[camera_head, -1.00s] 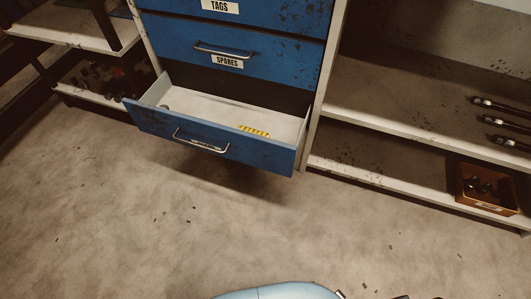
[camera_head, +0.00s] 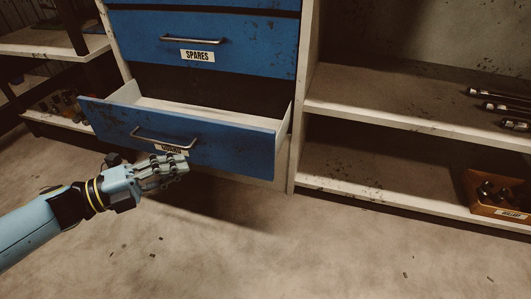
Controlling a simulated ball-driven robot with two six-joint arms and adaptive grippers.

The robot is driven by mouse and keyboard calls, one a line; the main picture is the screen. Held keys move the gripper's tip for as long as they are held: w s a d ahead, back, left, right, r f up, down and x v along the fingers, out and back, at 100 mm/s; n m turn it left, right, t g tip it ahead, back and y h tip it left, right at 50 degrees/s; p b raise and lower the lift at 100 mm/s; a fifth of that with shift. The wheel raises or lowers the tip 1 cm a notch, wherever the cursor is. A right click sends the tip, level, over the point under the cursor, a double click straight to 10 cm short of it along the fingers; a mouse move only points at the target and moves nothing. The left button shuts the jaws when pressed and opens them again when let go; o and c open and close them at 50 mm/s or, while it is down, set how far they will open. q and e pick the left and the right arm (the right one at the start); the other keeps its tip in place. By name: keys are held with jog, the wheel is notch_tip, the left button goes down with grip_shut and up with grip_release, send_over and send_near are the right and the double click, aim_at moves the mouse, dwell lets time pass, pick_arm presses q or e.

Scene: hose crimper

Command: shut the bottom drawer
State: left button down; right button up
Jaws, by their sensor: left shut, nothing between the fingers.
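The bottom drawer (camera_head: 225,142) has a blue front with a metal bar handle (camera_head: 163,139) and a label partly hidden by my gripper. It stands pulled out of the cabinet, with its pale side walls and part of its inside showing. My left gripper (camera_head: 180,165) is shut and empty, in front of the drawer's face just below the handle. I cannot tell whether it touches the drawer. My right gripper is not in view.
The blue SPARES drawer (camera_head: 215,46) above is shut. Shelves (camera_head: 400,115) to the right hold dark fittings and an orange-brown bin (camera_head: 497,195). A shelf with small parts stands at the left. The floor (camera_head: 300,250) in front is clear apart from small scraps.

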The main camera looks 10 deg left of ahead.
pick_arm(q)
jog(key=b, duration=0.3)
send_near(249, 132)
jog(key=w+d, duration=0.2)
jog(key=d, duration=0.2)
jog(key=shift+w+d+b, duration=0.1)
jog(key=shift+w+b, duration=0.3)
jog(key=shift+w, duration=0.15)
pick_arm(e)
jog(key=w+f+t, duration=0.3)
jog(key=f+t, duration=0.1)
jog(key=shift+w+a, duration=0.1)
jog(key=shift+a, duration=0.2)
pick_arm(q)
jog(key=shift+w, duration=0.1)
